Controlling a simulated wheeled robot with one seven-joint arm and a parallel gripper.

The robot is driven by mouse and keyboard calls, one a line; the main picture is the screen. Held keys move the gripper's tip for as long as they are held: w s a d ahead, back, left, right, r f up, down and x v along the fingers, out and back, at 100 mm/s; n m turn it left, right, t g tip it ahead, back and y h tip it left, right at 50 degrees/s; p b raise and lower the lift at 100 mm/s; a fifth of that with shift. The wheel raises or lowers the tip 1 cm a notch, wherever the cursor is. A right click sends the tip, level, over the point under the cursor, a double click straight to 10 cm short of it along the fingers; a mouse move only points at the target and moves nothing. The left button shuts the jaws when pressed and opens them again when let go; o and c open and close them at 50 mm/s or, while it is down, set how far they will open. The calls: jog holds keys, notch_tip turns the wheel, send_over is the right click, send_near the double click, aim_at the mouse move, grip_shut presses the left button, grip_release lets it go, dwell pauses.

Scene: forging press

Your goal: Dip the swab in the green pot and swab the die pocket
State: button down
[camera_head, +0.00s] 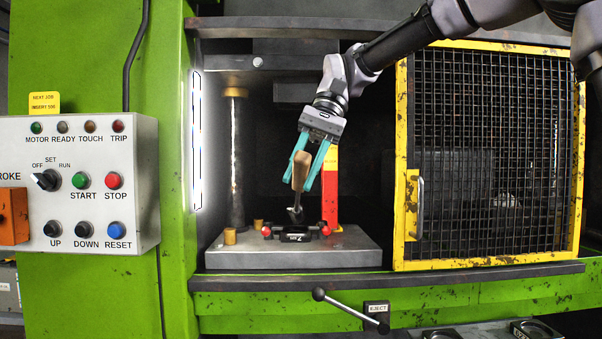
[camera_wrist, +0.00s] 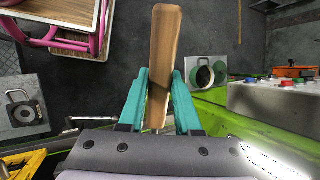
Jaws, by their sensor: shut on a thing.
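My gripper (camera_head: 298,184), with teal fingers, is shut on the swab's wooden handle (camera_head: 300,168) inside the press opening. The handle also shows between the fingers in the wrist view (camera_wrist: 163,50). The swab's dark lower end (camera_head: 296,214) points down at the black die (camera_head: 294,233) on the grey bed plate. I cannot tell whether it touches the die, and the pocket is largely hidden. In the wrist view, a round pot with a green rim (camera_wrist: 203,76) stands on a pale surface right of the handle; its contents are not clear. The head view does not show this pot.
A yellow mesh guard (camera_head: 402,150) stands right of the opening. A green press column and control panel (camera_head: 80,185) stand left. Small brass-coloured pieces (camera_head: 230,236) and red knobs (camera_head: 326,230) sit near the die. An eject lever (camera_head: 345,307) juts out below the front ledge.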

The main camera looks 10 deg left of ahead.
jog(key=s+d, duration=0.1)
jog(key=s, duration=0.6)
jog(key=s+d+r, duration=0.1)
jog(key=s, duration=0.3)
jog(key=shift+d+r, duration=0.1)
jog(key=shift+d, duration=0.25)
